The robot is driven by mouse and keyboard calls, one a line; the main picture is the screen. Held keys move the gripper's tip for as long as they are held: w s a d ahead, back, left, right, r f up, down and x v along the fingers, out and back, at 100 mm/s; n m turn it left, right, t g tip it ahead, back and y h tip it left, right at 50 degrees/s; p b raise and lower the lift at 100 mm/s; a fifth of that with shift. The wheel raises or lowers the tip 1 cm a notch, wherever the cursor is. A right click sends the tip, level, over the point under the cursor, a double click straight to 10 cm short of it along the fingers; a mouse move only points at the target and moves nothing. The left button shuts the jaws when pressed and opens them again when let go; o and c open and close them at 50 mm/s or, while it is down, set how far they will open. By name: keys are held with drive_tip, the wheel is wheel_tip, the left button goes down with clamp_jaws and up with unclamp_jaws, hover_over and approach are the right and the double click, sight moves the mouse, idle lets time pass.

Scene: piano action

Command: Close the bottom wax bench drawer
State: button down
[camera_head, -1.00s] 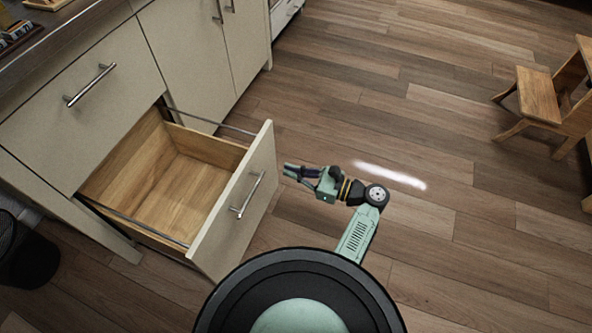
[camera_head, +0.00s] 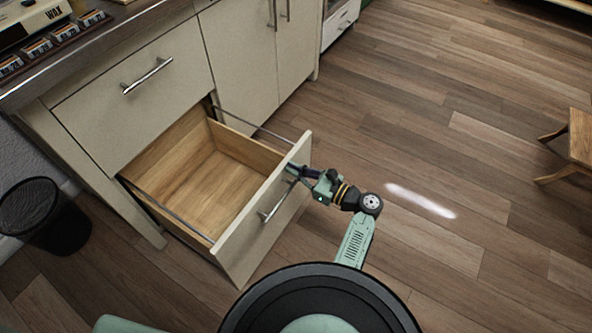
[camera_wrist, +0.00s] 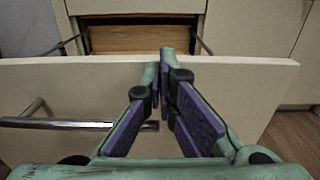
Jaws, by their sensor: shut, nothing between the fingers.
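The bottom drawer stands pulled out and empty, with a cream front (camera_head: 252,238), a wooden inside (camera_head: 205,185) and a metal bar handle (camera_head: 278,202). My gripper (camera_head: 291,168) is shut and empty, its fingertips at the upper right part of the drawer front. In the wrist view, the fingers (camera_wrist: 163,58) meet in front of the drawer front (camera_wrist: 235,90), close to its top edge. The handle (camera_wrist: 60,123) lies to their left, behind the left finger. Whether the fingertips touch the front is not clear.
The upper drawer (camera_head: 140,105) is shut above it. Wax boxes stand on the counter (camera_head: 110,35). A black mesh bin (camera_head: 42,218) is on the floor at left. A wooden step stool (camera_head: 575,150) stands far right. The floor between is clear.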

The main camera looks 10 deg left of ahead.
drive_tip(key=shift+a, duration=0.1)
drive_tip(key=b+x, duration=0.8)
drive_tip(key=x, duration=2.9)
drive_tip(key=shift+f+b, duration=0.15)
drive_tip(key=shift+b, duration=0.15)
